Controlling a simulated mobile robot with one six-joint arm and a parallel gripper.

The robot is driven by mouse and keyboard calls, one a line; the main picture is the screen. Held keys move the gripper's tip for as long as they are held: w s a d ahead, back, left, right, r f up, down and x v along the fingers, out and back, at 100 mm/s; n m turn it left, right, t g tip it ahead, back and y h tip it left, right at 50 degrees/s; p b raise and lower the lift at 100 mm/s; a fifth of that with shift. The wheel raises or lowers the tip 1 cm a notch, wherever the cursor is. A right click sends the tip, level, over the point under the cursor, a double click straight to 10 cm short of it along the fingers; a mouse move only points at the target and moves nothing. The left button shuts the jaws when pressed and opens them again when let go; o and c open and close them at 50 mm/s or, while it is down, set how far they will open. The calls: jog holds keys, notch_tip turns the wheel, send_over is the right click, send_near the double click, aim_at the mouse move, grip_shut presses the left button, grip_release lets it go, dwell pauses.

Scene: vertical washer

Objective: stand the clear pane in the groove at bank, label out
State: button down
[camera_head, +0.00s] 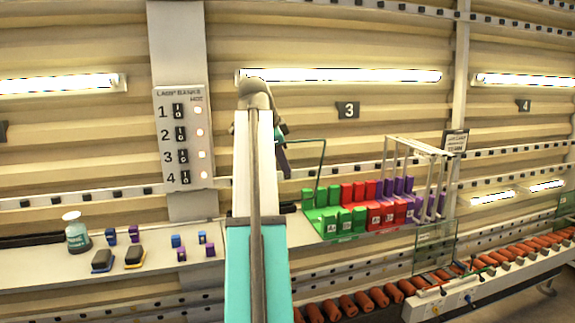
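A clear, greenish pane (435,250) stands roughly upright at the right, at the near end of the roller conveyor. I cannot make out a label on it. My gripper (284,165) is small and dark, beyond my raised arm in the middle of the view, and my arm partly hides it. It is well to the left of the pane and apart from it. Its fingers are too small to tell open from shut, and I see no pane in it. I cannot pick out the groove. A lamp banks panel (180,138), numbered 1 to 4, hangs on the wall at the left.
A shelf (200,268) at the left bears a bottle (76,234), two sponge-like pads and small blocks. A roller conveyor (500,257) runs along the right.

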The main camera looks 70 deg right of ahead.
jog(key=shift+s, duration=0.25)
jog(key=shift+w+a+f+n+t, duration=0.15)
jog(key=shift+w+a+f+n, duration=0.15)
jog(key=shift+a, duration=0.3)
jog(key=shift+w+a+f+n+t, duration=0.2)
jog(key=shift+w+a+n, duration=0.1)
jog(key=shift+a, duration=0.3)
jog(key=w+a+f+n+t+y, duration=0.25)
jog(key=w+a+f+n, duration=0.9)
jog(key=a, duration=0.95)
jog(key=w+a+f+n+t+y, duration=0.1)
jog(key=w+a+f+n+y, duration=0.45)
jog(key=w+a, duration=1.15)
jog(key=w+a+f+n+t+y, duration=0.15)
jog(key=w+a+f+n, duration=0.9)
jog(key=a, duration=1.35)
notch_tip(320, 180, down, 9)
jog(key=s+n+b, duration=0.1)
jog(key=b, duration=1)
jog(key=shift+s, duration=0.2)
jog(key=shift+d+r, duration=0.1)
